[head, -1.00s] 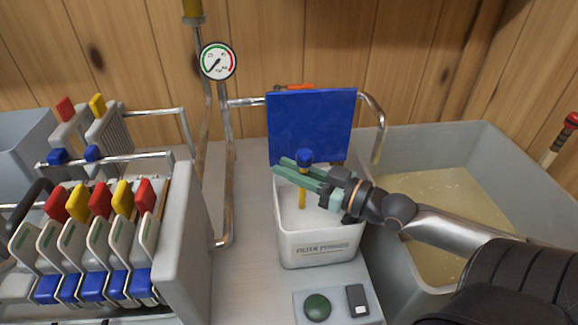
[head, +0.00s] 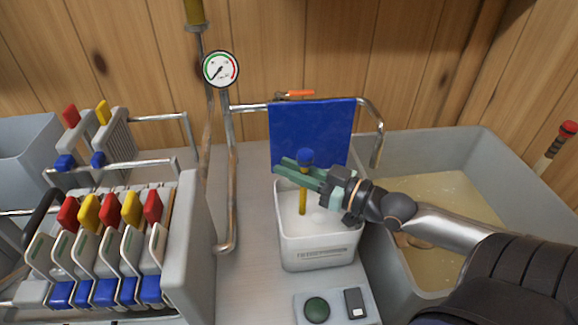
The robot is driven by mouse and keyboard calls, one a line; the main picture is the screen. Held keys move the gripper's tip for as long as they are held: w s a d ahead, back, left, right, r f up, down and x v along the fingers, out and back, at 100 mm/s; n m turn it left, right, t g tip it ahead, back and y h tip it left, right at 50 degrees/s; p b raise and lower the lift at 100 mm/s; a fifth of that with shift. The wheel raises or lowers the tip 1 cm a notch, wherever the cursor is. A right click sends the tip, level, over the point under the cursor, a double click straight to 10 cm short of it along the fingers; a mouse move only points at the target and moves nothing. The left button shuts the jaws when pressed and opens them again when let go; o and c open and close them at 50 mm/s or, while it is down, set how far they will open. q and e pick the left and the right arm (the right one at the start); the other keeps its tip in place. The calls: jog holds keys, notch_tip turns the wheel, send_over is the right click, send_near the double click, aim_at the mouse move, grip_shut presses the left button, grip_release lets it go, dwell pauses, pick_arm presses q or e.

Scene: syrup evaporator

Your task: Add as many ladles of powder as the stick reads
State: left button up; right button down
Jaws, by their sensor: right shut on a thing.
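A white tub of white powder (head: 320,258), lettered on its front, stands on the grey worktop. A ladle with a yellow handle and blue knob (head: 303,200) stands upright in it; its lower end is hidden in the powder. My right gripper (head: 300,172), with green fingers, reaches in from the right and is shut on the ladle handle just under the knob. A stick with a red top (head: 561,144) leans at the far right edge of the grey tank (head: 445,140); no reading on it can be made out. My left gripper is not in view.
The tank holds cloudy tan liquid (head: 440,195). A blue panel (head: 312,130) hangs behind the tub. A plate rack with red, yellow and blue parts (head: 105,235) stands at left. A gauge (head: 220,69) is on the pipe.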

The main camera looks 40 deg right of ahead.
pick_arm(q)
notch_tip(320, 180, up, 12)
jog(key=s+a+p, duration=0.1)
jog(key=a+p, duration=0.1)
jog(key=p, duration=1.1)
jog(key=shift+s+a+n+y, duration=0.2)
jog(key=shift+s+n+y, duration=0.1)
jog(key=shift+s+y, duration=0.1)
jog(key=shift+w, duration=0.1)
